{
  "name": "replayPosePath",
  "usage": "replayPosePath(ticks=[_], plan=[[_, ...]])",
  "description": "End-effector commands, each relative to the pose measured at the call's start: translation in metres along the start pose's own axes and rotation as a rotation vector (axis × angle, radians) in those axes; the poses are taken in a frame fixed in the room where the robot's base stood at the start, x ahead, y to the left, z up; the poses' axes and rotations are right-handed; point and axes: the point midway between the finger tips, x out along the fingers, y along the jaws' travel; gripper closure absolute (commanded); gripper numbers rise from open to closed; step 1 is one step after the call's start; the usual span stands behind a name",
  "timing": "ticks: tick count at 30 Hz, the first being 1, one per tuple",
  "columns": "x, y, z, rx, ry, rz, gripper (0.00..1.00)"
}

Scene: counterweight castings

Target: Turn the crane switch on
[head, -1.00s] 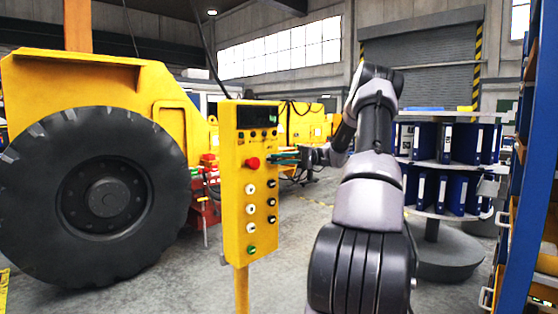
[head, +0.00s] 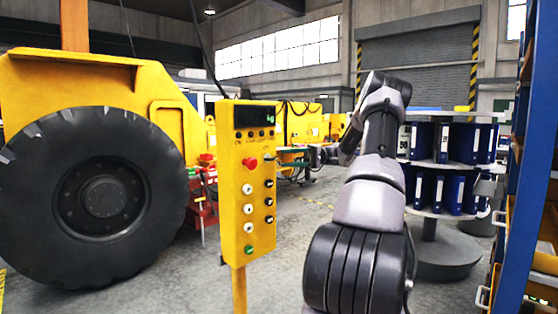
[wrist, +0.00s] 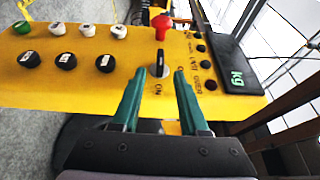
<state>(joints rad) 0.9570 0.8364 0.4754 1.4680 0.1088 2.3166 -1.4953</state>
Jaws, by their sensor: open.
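The yellow control box (head: 236,200) stands on a post left of my arm. The crane switch (wrist: 160,58) is a small black knob on its face, in the wrist view between a red mushroom button (wrist: 161,26) and an "ON" label. The knob looks roughly in line with the label; its exact setting is hard to tell. My gripper (wrist: 158,80) is open, its two green fingers pointing at the panel, one on each side of the knob's lower end. I cannot tell whether they touch it. In the head view my gripper (head: 292,157) is at the box's right side.
The panel has white buttons (head: 248,189), black buttons (head: 269,184), a green button (head: 249,250) and a display (head: 254,116) close by. A big wheel (head: 100,190) of a yellow vehicle is at left. A rack of blue binders (head: 440,190) stands behind my arm.

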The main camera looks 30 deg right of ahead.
Motion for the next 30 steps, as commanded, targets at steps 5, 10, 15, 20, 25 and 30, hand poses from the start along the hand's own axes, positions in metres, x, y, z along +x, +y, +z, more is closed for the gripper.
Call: replayPosePath(ticks=[5,10,15,20,25,30], plan=[[-0.037,0.001,0.000,-0.001,0.004,-0.001,0.56],[-0.056,0.000,0.000,-0.001,0.001,-0.001,0.56],[-0.061,0.000,0.000,0.000,0.000,0.000,0.56],[-0.061,0.000,0.000,0.000,0.000,0.000,0.56],[-0.060,0.000,0.000,0.000,0.000,0.000,0.56],[-0.061,0.000,0.000,0.000,0.000,0.000,0.56]])
